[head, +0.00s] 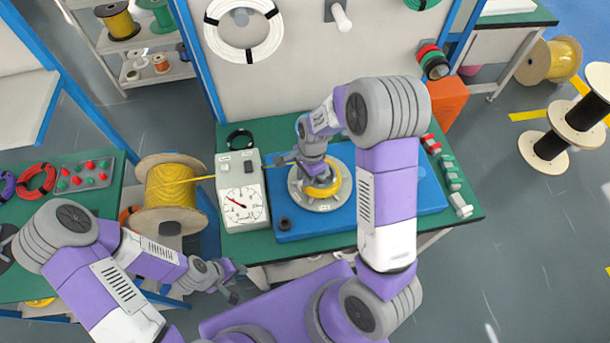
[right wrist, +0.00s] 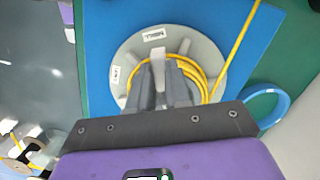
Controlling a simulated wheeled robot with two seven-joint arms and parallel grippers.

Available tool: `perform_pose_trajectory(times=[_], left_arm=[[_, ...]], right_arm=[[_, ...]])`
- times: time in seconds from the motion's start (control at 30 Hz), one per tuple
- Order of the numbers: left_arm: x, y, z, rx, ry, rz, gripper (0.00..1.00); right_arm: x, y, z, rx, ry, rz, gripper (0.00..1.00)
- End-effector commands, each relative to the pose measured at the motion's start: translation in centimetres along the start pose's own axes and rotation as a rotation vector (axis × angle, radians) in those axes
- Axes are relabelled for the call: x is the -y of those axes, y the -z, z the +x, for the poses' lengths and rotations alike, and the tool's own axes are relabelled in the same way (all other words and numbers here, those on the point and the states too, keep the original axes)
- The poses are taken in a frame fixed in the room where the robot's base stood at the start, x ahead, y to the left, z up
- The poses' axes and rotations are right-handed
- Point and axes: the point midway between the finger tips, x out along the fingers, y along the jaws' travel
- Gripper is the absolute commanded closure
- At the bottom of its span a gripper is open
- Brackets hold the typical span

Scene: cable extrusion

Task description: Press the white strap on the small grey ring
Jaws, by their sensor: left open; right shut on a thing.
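A round grey disc (head: 303,205) sits on a blue machine base and carries a coil of yellow cable (head: 325,190); both also show in the right wrist view, disc (right wrist: 127,57) and coil (right wrist: 205,78). Two small white strips with dark marks (right wrist: 154,34) (right wrist: 115,75) lie on the disc's rim. I cannot tell if one is the strap. No separate small grey ring is clear. My right gripper (head: 312,170) is over the disc's middle, shut on a pale grey piece (right wrist: 158,72), mostly hidden between its fingers. My left gripper (head: 236,283) is open and empty, low, away from the machine.
A gauge box (head: 240,203) stands left of the disc; yellow cable runs past it from a large spool (head: 168,190). A blue base (head: 420,197) lies on the green table (head: 465,205). Several small green and red parts line its right side. A white back panel rises behind.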

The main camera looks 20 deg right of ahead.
Motion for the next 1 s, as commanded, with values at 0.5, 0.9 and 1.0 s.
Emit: perform_pose_trajectory(times=[0.5,0.9,1.0], left_arm=[[-0.11,0.00,-0.22,-0.001,-0.001,0.002,0.57],[0.02,-0.01,0.11,0.000,-0.001,0.002,0.57],[0.05,-0.01,0.21,0.000,-0.001,0.002,0.57]], right_arm=[[-0.08,-0.04,0.09,0.000,-0.001,0.000,0.99],[-0.09,0.06,0.70,0.000,-0.001,0.001,0.99],[-0.09,0.09,0.86,0.000,-0.001,0.001,0.99]])
